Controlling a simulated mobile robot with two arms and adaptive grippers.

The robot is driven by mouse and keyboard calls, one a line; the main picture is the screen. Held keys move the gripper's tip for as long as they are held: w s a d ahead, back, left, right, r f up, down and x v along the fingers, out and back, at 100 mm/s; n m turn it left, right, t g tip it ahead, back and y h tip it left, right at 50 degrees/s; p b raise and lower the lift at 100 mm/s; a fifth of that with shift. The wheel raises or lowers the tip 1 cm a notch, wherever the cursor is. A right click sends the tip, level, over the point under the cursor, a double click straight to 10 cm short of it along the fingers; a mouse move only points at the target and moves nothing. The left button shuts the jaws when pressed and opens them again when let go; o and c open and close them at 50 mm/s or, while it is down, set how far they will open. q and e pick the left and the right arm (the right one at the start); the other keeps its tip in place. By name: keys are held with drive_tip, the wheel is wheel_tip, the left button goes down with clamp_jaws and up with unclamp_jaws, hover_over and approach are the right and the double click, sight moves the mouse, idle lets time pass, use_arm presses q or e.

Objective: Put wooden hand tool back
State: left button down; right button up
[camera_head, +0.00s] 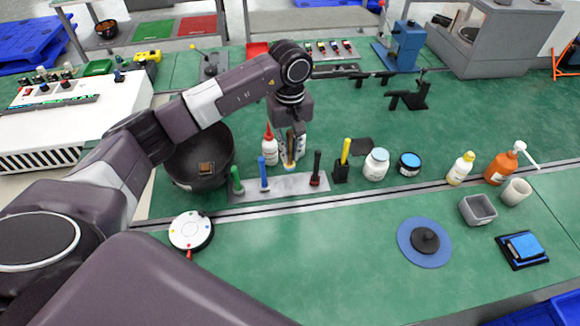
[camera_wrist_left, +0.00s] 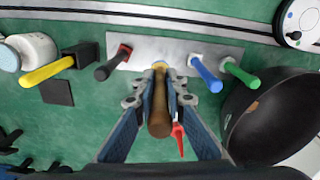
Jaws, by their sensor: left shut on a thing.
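The wooden hand tool (camera_wrist_left: 159,105) has a brown handle and is held between the fingers of my left gripper (camera_wrist_left: 158,90) in the left wrist view. In the head view my left gripper (camera_head: 291,140) points down above the back edge of a pale metal holder plate (camera_head: 285,186). The wooden tool (camera_head: 290,148) shows there between the fingers, with its lower end near the plate. Whether it touches the plate or sits in it, I cannot tell. Green (camera_head: 237,180), blue (camera_head: 263,174) and black-handled (camera_head: 316,168) tools stand on the plate. My right gripper is not in view.
A black bowl (camera_head: 202,160) stands left of the plate, close to my left arm. A red-tipped bottle (camera_head: 269,146) stands just behind the plate. A yellow-handled tool in a black block (camera_head: 342,170) and a white jar (camera_head: 376,164) stand to the right.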

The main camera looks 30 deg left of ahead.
sight(290, 160)
use_arm(q)
wheel_tip(290, 160, down, 4)
drive_tip(key=shift+r+p, duration=0.2)
drive_tip(key=shift+p, duration=0.1)
wheel_tip(290, 160, down, 4)
drive_tip(key=shift+f+p, duration=0.2)
drive_tip(key=shift+p, duration=0.45)
drive_tip(key=shift+f, duration=0.1)
drive_tip(key=shift+f+b, duration=0.15)
drive_tip(key=shift+b, duration=0.2)
drive_tip(key=c, duration=2)
unclamp_jaws()
drive_tip(key=shift+o, duration=0.2)
